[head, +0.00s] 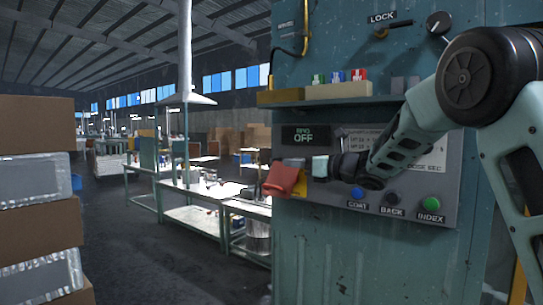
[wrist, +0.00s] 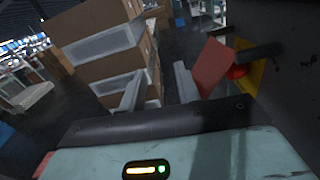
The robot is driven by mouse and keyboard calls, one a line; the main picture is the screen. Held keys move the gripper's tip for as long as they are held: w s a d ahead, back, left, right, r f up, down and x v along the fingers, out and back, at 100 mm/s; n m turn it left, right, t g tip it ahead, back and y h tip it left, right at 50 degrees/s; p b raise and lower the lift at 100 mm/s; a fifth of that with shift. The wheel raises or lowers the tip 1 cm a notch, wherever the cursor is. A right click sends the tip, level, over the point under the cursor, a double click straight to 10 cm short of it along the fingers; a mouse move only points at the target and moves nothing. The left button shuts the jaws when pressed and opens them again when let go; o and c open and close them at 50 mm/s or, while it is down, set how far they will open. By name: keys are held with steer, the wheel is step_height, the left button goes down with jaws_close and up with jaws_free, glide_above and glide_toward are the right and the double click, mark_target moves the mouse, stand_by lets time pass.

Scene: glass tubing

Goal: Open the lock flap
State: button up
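A red flap (head: 282,178) sits on a yellow plate (head: 294,163) at the left edge of the grey control panel. In the wrist view the flap (wrist: 212,67) stands out from the yellow plate (wrist: 250,72), and a round red part (wrist: 238,71) shows behind it. My gripper (head: 320,166) is in front of the panel, just right of the flap. In the wrist view its two fingers (wrist: 159,88) are apart with nothing held between them. The flap is close beside the right finger; whether they touch I cannot tell. A label reading LOCK (head: 382,17) is above a dark handle (head: 398,28) higher up.
The panel has a display reading OFF (head: 305,138) and blue, dark and green buttons (head: 430,204) below my arm. A shelf (head: 340,98) with small coloured blocks juts out above. Stacked boxes (head: 36,125) stand at the left. The floor between is open.

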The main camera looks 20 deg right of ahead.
steer(key=p+x, duration=0.3)
steer(key=x, duration=0.6)
steer(key=shift+f, duration=0.1)
jaws_close()
steer(key=c, duration=0.7)
jaws_free()
steer(key=o, duration=0.7)
steer(key=b+v, duration=0.6)
steer(key=v, duration=1.1)
steer(key=shift+s+b, duration=0.2)
steer(key=shift+b, duration=0.1)
